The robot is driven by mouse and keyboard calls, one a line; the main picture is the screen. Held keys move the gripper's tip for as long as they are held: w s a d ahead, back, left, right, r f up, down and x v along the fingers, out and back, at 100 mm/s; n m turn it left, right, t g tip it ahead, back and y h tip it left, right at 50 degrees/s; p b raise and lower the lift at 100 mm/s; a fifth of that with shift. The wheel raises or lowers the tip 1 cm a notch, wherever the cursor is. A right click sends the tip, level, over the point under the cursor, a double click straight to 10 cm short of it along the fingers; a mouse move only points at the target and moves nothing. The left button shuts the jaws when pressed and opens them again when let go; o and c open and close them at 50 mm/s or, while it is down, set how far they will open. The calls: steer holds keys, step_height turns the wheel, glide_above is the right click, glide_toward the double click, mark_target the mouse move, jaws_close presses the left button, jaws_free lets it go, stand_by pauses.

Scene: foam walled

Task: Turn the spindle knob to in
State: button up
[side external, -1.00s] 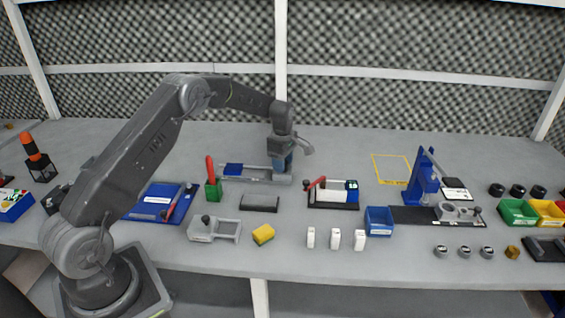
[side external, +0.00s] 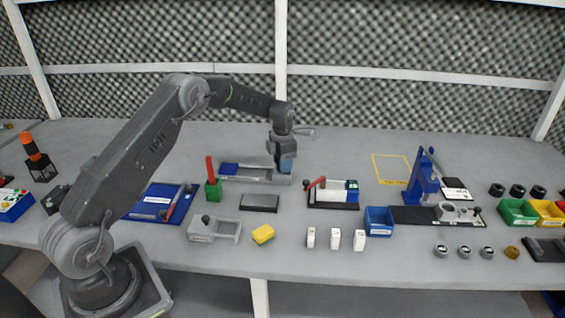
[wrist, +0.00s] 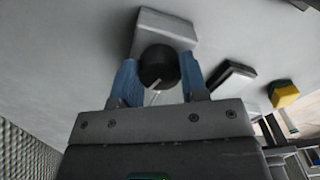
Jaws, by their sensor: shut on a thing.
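The black spindle knob (wrist: 158,67) shows in the wrist view, with a pale pointer line on its face. It sits in front of a light grey end block (wrist: 165,27). My gripper (wrist: 159,75) is shut on the knob, with one blue finger on each side. In the side view my gripper (side external: 285,168) is low at the right end of a grey slide unit (side external: 258,178), and the knob is hidden there. A blue carriage (side external: 230,169) is at the unit's left end. Any in or out marking is too small to read.
A green holder with a red handle (side external: 213,188) stands just left of the slide unit. A dark-topped grey block (side external: 260,202) lies in front, and a red-handled clamp fixture (side external: 333,193) is to the right. The bench behind is clear.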

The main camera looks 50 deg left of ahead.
steer(key=shift+n, duration=1.5)
steer(key=o, duration=0.9)
steer(key=shift+o, duration=0.2)
step_height(320, 180, up, 14)
